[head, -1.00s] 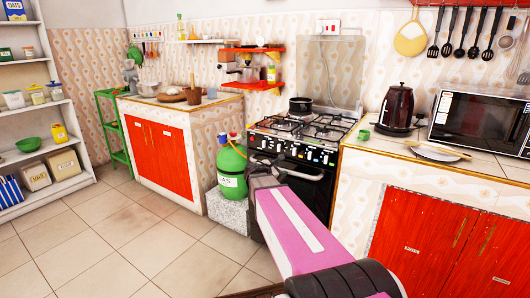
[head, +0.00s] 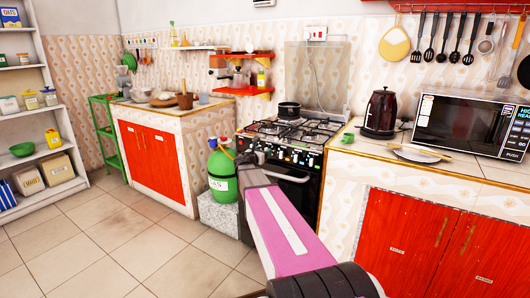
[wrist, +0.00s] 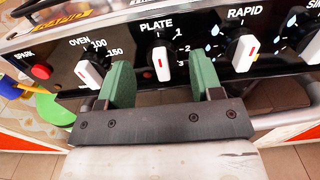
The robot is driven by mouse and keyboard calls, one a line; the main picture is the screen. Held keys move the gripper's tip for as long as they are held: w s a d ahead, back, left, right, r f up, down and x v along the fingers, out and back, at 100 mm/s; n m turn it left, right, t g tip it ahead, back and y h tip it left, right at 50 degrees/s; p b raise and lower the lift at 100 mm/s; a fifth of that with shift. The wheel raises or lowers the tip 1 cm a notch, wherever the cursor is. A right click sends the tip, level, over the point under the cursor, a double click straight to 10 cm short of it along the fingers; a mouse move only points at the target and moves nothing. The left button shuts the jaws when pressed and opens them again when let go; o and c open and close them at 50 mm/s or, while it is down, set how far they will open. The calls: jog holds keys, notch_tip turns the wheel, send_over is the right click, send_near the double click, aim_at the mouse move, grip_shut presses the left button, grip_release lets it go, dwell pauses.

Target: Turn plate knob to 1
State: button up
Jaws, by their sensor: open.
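The plate knob (wrist: 161,65) is white with a red mark, on the black stove panel under the word PLATE. Its pointer stands nearly upright, and the numbers 1, 2 and 3 are printed to its right. My gripper (wrist: 162,80) is open and empty, one green finger on each side of the plate knob with gaps between. I cannot tell how far the fingertips are from the panel. In the head view my gripper (head: 250,157) is at the front of the stove (head: 284,165), where the knobs are too small to read.
The oven knob (wrist: 90,72) is close to the left finger, and the rapid knob (wrist: 244,52) is right of the right finger. A pan (head: 289,109) sits on the stove top. A green gas bottle (head: 221,170) stands left of the stove; a counter with a kettle (head: 381,112) is to the right.

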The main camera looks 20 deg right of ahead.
jog(key=shift+x, duration=1)
jog(key=c, duration=0.8)
jog(key=shift+c, duration=0.2)
jog(key=shift+m, duration=0.3)
jog(key=shift+s+d+f+m, duration=0.1)
jog(key=shift+s+m, duration=0.05)
jog(key=shift+m, duration=1.9)
jog(key=shift+s+d+f+m, duration=0.1)
jog(key=shift+m, duration=1.95)
